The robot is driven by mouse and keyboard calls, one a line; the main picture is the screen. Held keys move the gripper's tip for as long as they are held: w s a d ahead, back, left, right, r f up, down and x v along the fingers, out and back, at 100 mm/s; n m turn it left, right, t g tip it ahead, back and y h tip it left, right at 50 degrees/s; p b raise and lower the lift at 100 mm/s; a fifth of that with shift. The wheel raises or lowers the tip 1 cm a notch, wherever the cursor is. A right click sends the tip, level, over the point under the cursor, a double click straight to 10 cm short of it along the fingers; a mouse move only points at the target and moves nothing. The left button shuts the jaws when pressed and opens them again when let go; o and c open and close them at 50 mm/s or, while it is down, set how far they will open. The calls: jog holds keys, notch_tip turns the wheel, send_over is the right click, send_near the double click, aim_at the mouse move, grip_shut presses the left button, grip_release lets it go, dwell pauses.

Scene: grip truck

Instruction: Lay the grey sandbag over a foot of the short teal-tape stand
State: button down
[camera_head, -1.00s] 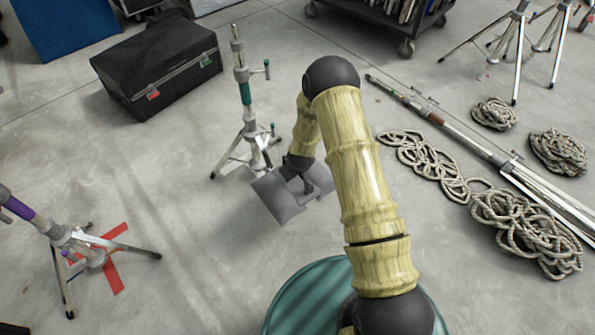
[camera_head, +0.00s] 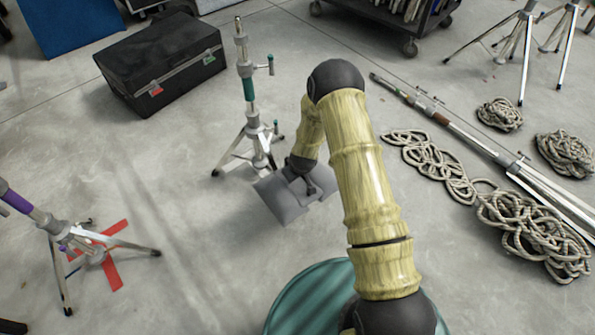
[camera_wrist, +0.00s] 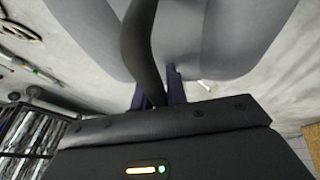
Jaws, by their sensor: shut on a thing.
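The short stand (camera_head: 247,95) with teal tape stands upright on the floor at upper centre in the head view, its feet spread. The grey sandbag (camera_head: 281,203) hangs just in front of the stand's feet, seemingly above the floor. My gripper (camera_head: 302,178) is shut on the sandbag's strap; the sandbag's two lobes hang on either side. In the wrist view the sandbag (camera_wrist: 215,35) fills the upper part, and its dark strap runs between my gripper's fingers (camera_wrist: 158,90). The stand's right foot is partly hidden behind my arm and gripper. I cannot tell whether the sandbag touches a foot.
A purple-taped stand (camera_head: 78,240) stands on a red floor cross (camera_head: 112,270) at left. A black case (camera_head: 160,62) lies behind the teal stand. Coiled ropes (camera_head: 530,228) and a long metal pole (camera_head: 455,128) lie at right. The floor left of the sandbag is clear.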

jog(key=shift+w+f+b, duration=0.15)
jog(key=shift+f+b, duration=4.45)
jog(key=shift+f, duration=0.7)
jog(key=shift+f+b, duration=1.55)
jog(key=shift+f, duration=1.15)
jog(key=c, duration=1.3)
grip_release()
jog(key=p, duration=0.9)
send_near(300, 191)
jog(key=x, duration=0.5)
jog(key=shift+f, duration=0.1)
